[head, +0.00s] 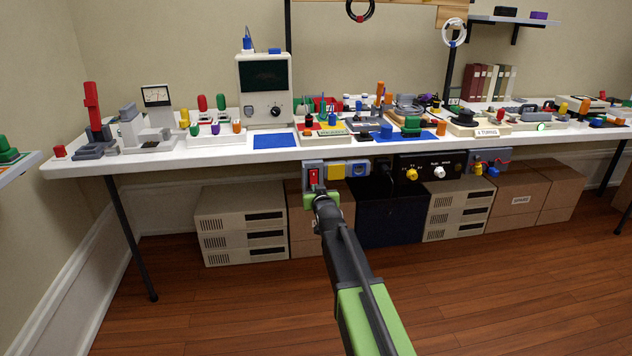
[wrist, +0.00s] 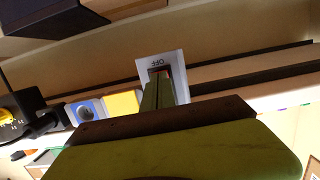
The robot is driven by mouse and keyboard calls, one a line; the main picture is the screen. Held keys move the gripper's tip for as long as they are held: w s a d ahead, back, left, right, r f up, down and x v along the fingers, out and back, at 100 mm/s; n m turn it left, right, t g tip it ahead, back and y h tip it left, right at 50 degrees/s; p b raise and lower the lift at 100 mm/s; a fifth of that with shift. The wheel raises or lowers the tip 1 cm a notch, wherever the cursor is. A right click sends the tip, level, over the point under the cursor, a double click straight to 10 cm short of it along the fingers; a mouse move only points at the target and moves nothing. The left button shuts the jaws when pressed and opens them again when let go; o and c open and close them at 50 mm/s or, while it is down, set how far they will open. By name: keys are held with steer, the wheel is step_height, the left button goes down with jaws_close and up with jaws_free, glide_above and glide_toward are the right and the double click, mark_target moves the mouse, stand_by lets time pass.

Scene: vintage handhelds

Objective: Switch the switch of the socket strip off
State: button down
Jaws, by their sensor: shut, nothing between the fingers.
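The socket strip (head: 337,171) is mounted under the front edge of the white workbench. Its red switch (head: 313,177) sits in a grey housing at the left end. In the wrist view the switch plate (wrist: 146,68) appears upside down with the word OFF on it, and a red part of the switch shows beside the fingertips. My gripper (head: 316,192) is shut and empty, its tips right at the switch, just below it in the head view. In the wrist view my gripper (wrist: 162,82) covers part of the switch. I cannot tell whether it touches, nor which way the rocker is tipped.
Right of the switch are a yellow socket (wrist: 122,103), a blue socket (head: 358,168) and a black plug (head: 382,167). Farther right is a black panel with knobs (head: 430,170). The cluttered workbench (head: 160,158) overhangs; boxes (head: 240,225) stand beneath. The wooden floor in front is clear.

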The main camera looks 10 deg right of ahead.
steer(key=shift+w, duration=0.3)
steer(key=s+r+p, duration=0.1)
steer(key=s, duration=1)
steer(key=shift+s+r, duration=0.25)
steer(key=shift+s, duration=0.05)
